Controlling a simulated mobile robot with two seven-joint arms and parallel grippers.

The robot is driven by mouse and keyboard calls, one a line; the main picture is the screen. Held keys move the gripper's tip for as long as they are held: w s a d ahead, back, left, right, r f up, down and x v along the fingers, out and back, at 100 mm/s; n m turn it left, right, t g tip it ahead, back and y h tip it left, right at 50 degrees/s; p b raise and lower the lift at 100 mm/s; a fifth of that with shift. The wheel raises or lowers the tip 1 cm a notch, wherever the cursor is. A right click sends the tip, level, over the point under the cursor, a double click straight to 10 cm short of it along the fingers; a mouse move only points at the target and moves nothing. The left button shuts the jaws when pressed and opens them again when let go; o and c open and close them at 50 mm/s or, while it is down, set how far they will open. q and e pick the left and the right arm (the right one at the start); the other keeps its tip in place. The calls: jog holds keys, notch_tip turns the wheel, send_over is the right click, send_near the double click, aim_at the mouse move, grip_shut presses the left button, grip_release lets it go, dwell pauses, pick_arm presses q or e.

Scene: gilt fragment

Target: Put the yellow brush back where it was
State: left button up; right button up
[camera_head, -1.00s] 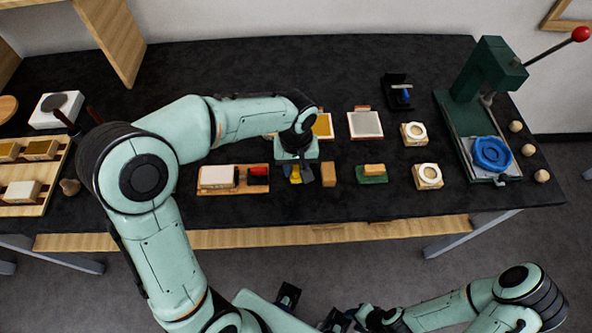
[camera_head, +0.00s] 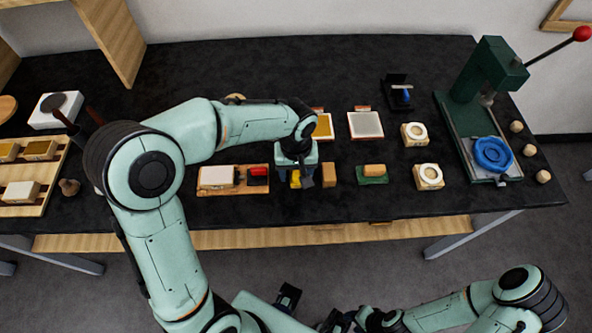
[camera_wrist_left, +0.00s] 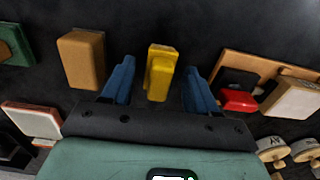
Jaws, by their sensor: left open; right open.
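The yellow brush (camera_wrist_left: 160,75) is a small yellow block with a raised top part, and it sits on the dark table top. In the left wrist view it lies between the two blue fingers of my left gripper (camera_wrist_left: 159,68), with a gap on each side. In the head view the left gripper (camera_head: 295,182) points down over the brush (camera_head: 295,179), partly hiding it. The left gripper is open and holds nothing. My right gripper (camera_head: 338,318) is low at the bottom of the head view, away from the table and partly cut off.
A tan block (camera_head: 329,175) stands close right of the brush. A wooden tray (camera_head: 226,189) with a white block and a red-topped item (camera_head: 258,171) lies left of it. A green-based block (camera_head: 372,174) sits further right. A green press (camera_head: 487,75) stands at the table's right end.

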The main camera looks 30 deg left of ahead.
aim_at(296, 172)
pick_arm(q)
notch_tip(296, 172, up, 12)
jog(key=p, duration=0.1)
jog(key=shift+r, duration=0.15)
pick_arm(e)
jog(key=shift+w+r, duration=0.25)
jog(key=shift+r, duration=0.25)
jog(key=shift+w+r, duration=0.25)
jog(key=shift+r, duration=0.25)
